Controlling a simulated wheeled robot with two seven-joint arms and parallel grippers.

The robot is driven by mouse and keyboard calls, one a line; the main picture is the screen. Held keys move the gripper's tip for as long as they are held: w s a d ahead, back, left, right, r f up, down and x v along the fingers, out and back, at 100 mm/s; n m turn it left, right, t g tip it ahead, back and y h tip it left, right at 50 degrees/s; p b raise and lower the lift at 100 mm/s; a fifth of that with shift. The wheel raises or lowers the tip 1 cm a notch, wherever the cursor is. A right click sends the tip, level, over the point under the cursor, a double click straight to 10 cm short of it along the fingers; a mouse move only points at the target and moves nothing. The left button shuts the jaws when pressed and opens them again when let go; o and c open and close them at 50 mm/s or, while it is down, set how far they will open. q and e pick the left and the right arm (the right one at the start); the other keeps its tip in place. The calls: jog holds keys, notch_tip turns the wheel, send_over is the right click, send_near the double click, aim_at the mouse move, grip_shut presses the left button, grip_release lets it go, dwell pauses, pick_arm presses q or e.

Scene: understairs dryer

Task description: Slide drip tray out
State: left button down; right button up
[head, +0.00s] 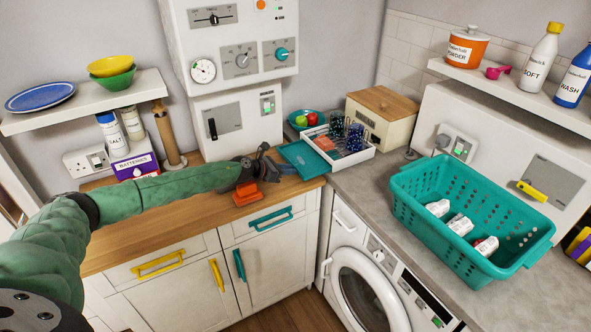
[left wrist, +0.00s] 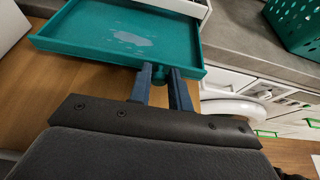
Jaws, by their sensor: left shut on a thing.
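The teal drip tray (head: 301,162) sticks out at the left side of the white dish rack (head: 345,158) in the head view. In the left wrist view the tray (left wrist: 80,30) fills the top, with a pale wet patch on its floor. My left gripper (head: 268,156) is at the tray's near edge. In the left wrist view its two blue-grey fingers (left wrist: 161,78) are shut on the small knob at the tray's front wall. The knob is mostly hidden between the fingers. My right gripper is not in view.
The rack holds dark patterned glasses (head: 354,137) and an orange item. A teal plate with fruit (head: 306,119) and a wooden-lidded box (head: 381,115) stand behind. A teal basket (head: 470,220) stands on the grey counter to the right. An orange object (head: 248,194) is below my gripper.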

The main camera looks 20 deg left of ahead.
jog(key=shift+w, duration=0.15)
pick_arm(q)
jog(key=c, duration=1.3)
grip_release()
jog(key=shift+w+r, duration=0.1)
jog(key=shift+r, duration=0.6)
jog(key=r, duration=0.1)
jog(key=d+r, duration=0.1)
jog(key=r, duration=0.1)
jog(key=shift+d+r+b, duration=0.1)
jog(key=shift+r+b, duration=0.2)
jog(key=shift+b, duration=0.1)
jog(key=shift+s+d+r+p, duration=0.3)
jog(key=shift+d+r+p, duration=0.7)
jog(key=shift+d+p, duration=0.65)
jog(key=shift+s+d+r+p, duration=0.25)
jog(key=shift+d+r+p, duration=0.75)
jog(key=shift+d+p, duration=0.7)
jog(key=shift+s+d+r+p, duration=0.3)
jog(key=shift+d+r+p, duration=0.7)
jog(key=shift+d+p, duration=0.65)
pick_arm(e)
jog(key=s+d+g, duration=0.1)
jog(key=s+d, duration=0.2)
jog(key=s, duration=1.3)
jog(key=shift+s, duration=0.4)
